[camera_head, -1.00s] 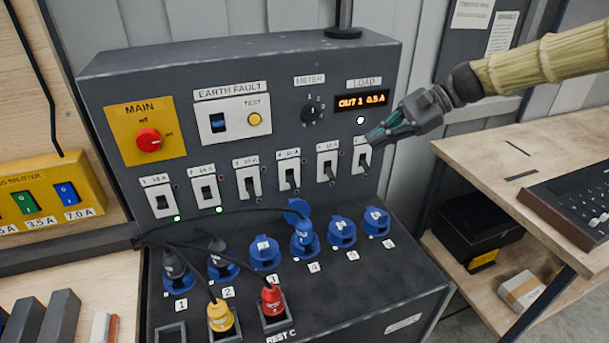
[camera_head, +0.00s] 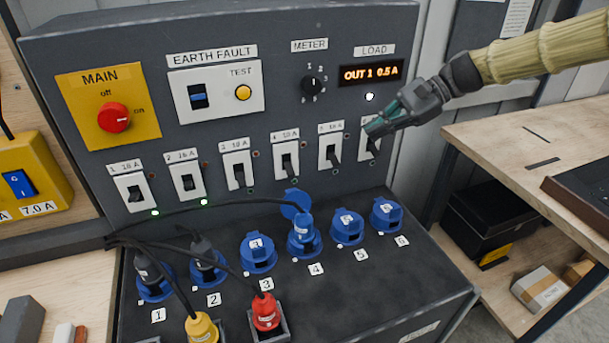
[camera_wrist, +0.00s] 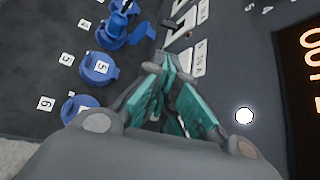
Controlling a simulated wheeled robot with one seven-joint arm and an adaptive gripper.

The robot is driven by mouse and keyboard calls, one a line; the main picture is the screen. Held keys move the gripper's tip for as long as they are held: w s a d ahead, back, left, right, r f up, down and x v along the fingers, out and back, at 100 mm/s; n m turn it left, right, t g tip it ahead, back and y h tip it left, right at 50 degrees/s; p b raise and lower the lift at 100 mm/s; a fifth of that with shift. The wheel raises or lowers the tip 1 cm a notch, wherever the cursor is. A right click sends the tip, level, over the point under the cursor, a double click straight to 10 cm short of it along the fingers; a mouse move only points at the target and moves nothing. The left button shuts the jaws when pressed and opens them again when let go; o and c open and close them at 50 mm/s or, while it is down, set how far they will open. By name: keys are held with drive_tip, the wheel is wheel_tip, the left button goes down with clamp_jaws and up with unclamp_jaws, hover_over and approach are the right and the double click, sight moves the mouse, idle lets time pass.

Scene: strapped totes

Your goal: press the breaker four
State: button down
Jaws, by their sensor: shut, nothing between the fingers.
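Breaker four (camera_head: 286,161) is a black lever on a white plate, fourth in the row on the grey panel, with its lever pointing down. Socket 4 (camera_head: 304,240) below it has its blue lid raised and a blue plug in it. My gripper (camera_head: 372,129) is shut and empty, in front of breaker six (camera_head: 373,146), to the right of breaker four and partly covering breaker six's plate. In the wrist view, the teal fingers (camera_wrist: 172,95) point toward the breaker row; I cannot tell whether they touch anything.
Green lights glow under breakers one (camera_head: 133,193) and two (camera_head: 187,181). Black cables run to sockets one and two. A yellow plug (camera_head: 201,327) and a red plug (camera_head: 266,311) stand in front. A wooden bench (camera_head: 540,150) is at the right.

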sight(289, 169)
drive_tip(key=p+x, duration=0.4)
drive_tip(key=x, duration=1.6)
drive_tip(key=shift+w, duration=0.1)
drive_tip(key=shift+d+r+p, duration=0.1)
drive_tip(key=shift+r+p, duration=0.15)
drive_tip(key=shift+p, duration=0.35)
drive_tip(key=shift+s, duration=0.2)
drive_tip(key=shift+s+r+m+g+h+p, duration=0.1)
drive_tip(key=shift+r+m+g+h+p, duration=0.25)
drive_tip(key=shift+p, duration=0.8)
drive_tip(key=shift+s+r+p, duration=0.15)
drive_tip(key=shift+r+p, duration=0.1)
drive_tip(key=shift+p, duration=0.5)
drive_tip(key=shift+d+f, duration=0.1)
drive_tip(key=shift+f, duration=0.15)
drive_tip(key=shift+r, duration=0.2)
